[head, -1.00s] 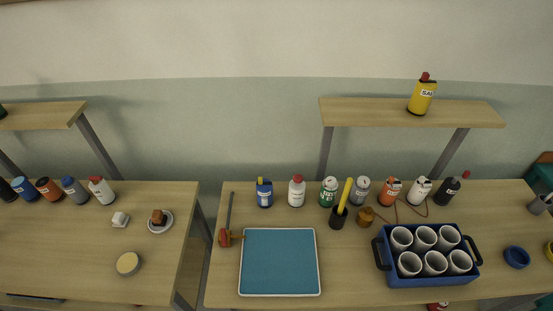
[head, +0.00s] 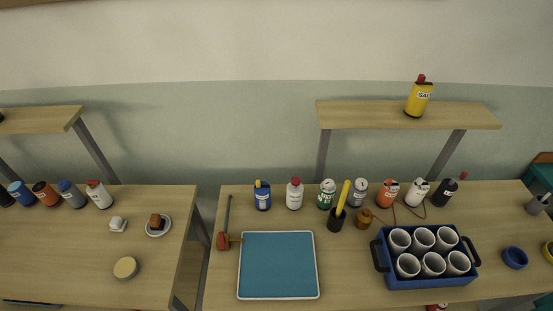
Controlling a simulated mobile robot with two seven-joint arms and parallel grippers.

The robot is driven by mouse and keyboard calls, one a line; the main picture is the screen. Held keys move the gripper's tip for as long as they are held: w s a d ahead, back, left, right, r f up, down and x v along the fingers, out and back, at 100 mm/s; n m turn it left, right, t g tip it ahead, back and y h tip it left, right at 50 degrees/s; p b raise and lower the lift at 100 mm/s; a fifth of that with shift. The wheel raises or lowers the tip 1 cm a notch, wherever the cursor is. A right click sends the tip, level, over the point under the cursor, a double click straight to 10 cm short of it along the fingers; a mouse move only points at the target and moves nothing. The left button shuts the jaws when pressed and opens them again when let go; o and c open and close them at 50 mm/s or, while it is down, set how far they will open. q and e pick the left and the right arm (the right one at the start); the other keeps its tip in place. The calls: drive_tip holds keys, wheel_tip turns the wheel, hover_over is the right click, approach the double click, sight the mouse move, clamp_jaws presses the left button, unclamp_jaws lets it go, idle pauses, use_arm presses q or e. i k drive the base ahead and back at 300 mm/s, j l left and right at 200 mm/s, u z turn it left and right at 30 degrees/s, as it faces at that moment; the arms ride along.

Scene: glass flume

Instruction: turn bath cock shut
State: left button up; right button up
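No bath cock can be made out in the head view, and no bath shows. Neither of my grippers is in the head view.
A wooden bench (head: 340,270) holds a blue tray mat (head: 278,265), a blue crate (head: 432,280) of white cups and a row of bottles. A second bench (head: 60,260) stands left, past a gap. A shelf (head: 380,115) carries a yellow bottle (head: 418,98).

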sight(222, 237)
drive_tip(key=k+u, duration=0.15)
drive_tip(key=u, duration=0.35)
drive_tip(key=i, duration=0.5)
drive_tip(key=i+j+z, duration=0.4)
drive_tip(key=j+z, duration=0.2)
drive_tip(key=i+j+z, duration=0.1)
drive_tip(key=j+z, duration=0.2)
drive_tip(key=j, duration=0.2)
drive_tip(key=i+j+z, duration=0.1)
drive_tip(key=j+z, duration=0.15)
drive_tip(key=j, duration=0.2)
